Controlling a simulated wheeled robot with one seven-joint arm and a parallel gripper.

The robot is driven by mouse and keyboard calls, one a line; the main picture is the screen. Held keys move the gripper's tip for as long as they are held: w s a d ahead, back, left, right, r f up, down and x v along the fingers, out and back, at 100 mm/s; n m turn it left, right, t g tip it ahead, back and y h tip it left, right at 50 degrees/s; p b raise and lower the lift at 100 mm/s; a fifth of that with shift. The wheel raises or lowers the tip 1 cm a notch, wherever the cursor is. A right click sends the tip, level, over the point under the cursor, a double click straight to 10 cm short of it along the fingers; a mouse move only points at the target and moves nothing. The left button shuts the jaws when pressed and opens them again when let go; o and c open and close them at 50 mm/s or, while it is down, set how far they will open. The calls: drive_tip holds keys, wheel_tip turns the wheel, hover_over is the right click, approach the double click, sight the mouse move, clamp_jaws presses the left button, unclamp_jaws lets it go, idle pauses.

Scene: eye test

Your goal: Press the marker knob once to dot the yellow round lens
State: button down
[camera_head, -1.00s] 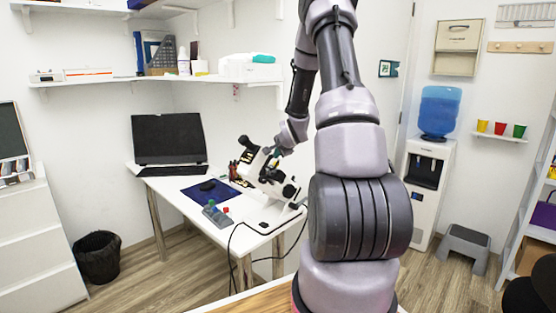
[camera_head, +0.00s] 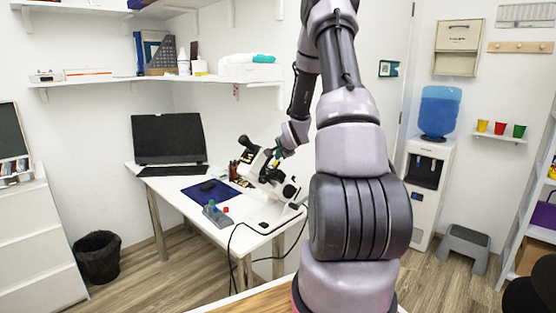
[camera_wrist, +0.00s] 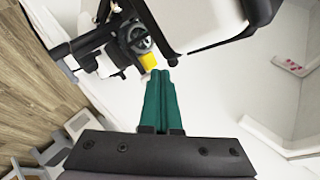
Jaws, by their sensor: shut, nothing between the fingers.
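The white and black lens instrument (camera_head: 262,176) stands at the right end of the white desk. My gripper (camera_head: 276,156) is over its middle, small in the head view. In the wrist view, its two green fingers (camera_wrist: 160,76) are shut together and empty. Their tips are close to a yellow piece (camera_wrist: 149,62) on the instrument, which looks like the yellow lens; its round outline is partly hidden. I cannot tell whether the tips touch anything. A dark round part with a pale centre (camera_wrist: 138,38) is just beyond the yellow piece. I cannot make out the marker knob for certain.
Black cables hang off the desk's front. A water dispenser (camera_head: 425,190) and grey step stool (camera_head: 466,247) stand right.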

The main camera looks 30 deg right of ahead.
drive_tip(key=shift+s+a+r, duration=0.3)
drive_tip(key=shift+a+r, duration=0.4)
drive_tip(key=shift+r, duration=0.05)
drive_tip(key=shift+r, duration=0.1)
drive_tip(key=shift+s+a+r, duration=0.3)
drive_tip(key=shift+a+r, duration=0.55)
drive_tip(key=shift+s+a+r, duration=0.25)
drive_tip(key=shift+a+r, duration=0.6)
